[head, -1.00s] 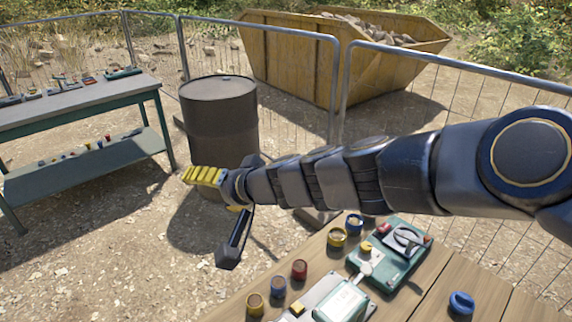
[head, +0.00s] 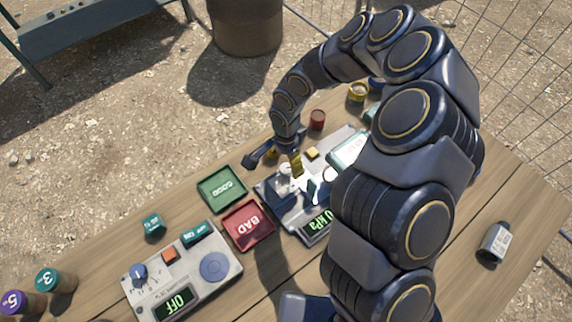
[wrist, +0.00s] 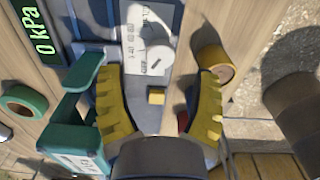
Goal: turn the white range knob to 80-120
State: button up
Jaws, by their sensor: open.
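The white range knob (wrist: 158,60) is round and sits on a pale printed panel (wrist: 139,40) of a grey device with a "0 kPa" display (wrist: 43,33). Its range marks are too small to read surely. In the head view the knob (head: 284,171) shows close below my gripper (head: 277,160). My gripper (wrist: 157,92) is open, with yellow-padded fingers wide apart over the device. The knob lies beyond the fingertips, about midway between them, and nothing is gripped.
A green GOOD tray (head: 222,188) and a red BAD tray (head: 248,226) lie beside the device. A second meter reading OFF (head: 190,285) stands nearer. A yellow cylinder (wrist: 213,64) is close to one finger, a teal part (wrist: 70,120) close to the other.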

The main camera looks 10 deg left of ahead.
aim_at(286, 168)
jog(key=shift+f, duration=1.9)
jog(key=c, duration=1.1)
